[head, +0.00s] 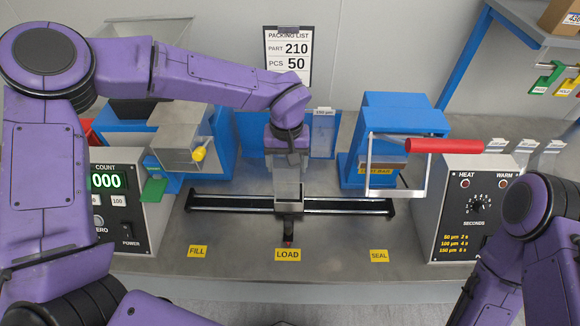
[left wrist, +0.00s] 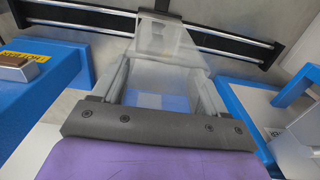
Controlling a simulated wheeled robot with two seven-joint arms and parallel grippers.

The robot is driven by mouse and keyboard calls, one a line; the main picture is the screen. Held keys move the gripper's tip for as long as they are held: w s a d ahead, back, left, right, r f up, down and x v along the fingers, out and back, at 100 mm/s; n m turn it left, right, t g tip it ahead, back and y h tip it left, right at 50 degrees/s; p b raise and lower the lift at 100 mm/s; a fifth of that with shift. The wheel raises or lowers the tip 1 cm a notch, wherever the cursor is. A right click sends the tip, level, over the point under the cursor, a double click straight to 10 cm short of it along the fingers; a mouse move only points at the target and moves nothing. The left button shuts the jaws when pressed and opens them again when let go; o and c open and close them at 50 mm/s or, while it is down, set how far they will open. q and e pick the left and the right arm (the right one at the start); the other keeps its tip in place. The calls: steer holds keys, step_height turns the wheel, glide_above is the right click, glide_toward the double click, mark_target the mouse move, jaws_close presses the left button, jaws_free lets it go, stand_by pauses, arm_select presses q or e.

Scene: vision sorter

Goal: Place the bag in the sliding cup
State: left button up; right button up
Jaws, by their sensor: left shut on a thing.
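My left gripper (head: 288,168) points down over the middle of the rail and is shut on a pale, see-through bag. In the left wrist view the bag (left wrist: 165,40) shows at the fingertips, in front of the rail. The sliding cup (head: 288,206), grey and open-topped, stands on the black rail (head: 345,206) behind the LOAD label. The bag's lower end is directly above or at the cup's mouth; I cannot tell whether it is inside. My right gripper is out of view.
A blue bag rack (head: 322,142) stands behind the gripper. The grey hopper and counter (head: 120,210) stand at left. The blue sealer (head: 405,115), with a red handle (head: 445,146), and its control box (head: 480,205) stand at right. The front bench strip is clear.

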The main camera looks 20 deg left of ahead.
arm_select(q)
steer(key=f, duration=0.1)
steer(key=w+f, duration=0.1)
steer(key=f, duration=0.3)
steer(key=shift+w+f+p, duration=0.1)
steer(key=shift+w+p, duration=0.2)
steer(key=shift+s+f, duration=0.1)
steer(key=shift+f, duration=0.1)
steer(key=shift+f, duration=0.35)
steer(key=o, duration=1.4)
step_height(320, 180, up, 13)
steer(key=shift+r+b, duration=0.15)
steer(key=shift+b, duration=0.35)
